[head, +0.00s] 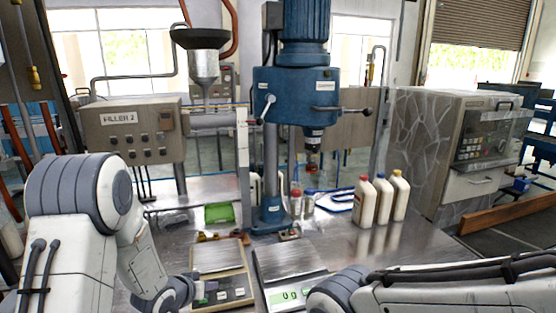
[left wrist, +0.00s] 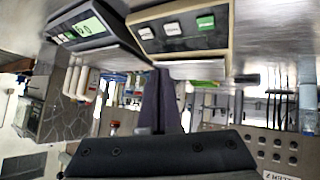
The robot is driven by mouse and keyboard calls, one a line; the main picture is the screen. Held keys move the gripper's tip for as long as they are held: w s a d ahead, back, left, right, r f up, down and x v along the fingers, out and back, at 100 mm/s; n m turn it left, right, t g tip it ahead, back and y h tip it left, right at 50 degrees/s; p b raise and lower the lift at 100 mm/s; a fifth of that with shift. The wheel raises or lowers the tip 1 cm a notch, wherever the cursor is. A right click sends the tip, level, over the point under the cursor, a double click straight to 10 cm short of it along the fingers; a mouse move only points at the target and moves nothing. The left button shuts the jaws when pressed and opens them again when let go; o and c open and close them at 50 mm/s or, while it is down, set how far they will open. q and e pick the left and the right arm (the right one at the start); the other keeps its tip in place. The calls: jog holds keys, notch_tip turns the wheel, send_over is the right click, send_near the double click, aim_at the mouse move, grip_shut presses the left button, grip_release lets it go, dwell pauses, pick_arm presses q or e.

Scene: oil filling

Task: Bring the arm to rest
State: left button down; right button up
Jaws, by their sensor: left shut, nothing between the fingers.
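My left arm comes in from the left in the head view. Its dark left gripper (head: 196,289) is low over the front of the steel bench, at the near left edge of the beige scale. In the left wrist view the left gripper (left wrist: 160,85) shows its dark fingers together, with nothing between them. That view is upside down, with the scales above the fingers. My right arm lies across the lower right of the head view; its gripper is out of the picture.
A beige scale (head: 222,259) and a grey scale (head: 287,262) stand close to the left gripper. A blue drill-like machine (head: 297,93) rises behind them. White bottles with coloured caps (head: 382,201) stand to the right. A filler control box (head: 132,138) is behind the left arm.

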pick_arm(q)
jog(key=s+d+r+m+g+y, duration=0.1)
jog(key=s+d+r+m+g, duration=0.1)
jog(key=s+d+r, duration=0.4)
jog(key=s+d+r+m+g, duration=0.1)
jog(key=s+d+r+g, duration=0.1)
jog(key=s, duration=0.7)
jog(key=s+d+r+m+g, duration=0.2)
jog(key=s+d+g, duration=0.1)
jog(key=s, duration=0.6)
jog(key=s+d+r+m+g+y, duration=0.1)
jog(key=s+d+g, duration=0.1)
jog(key=s, duration=0.8)
jog(key=shift+d+r+m, duration=0.35)
jog(key=shift+r+m, duration=0.05)
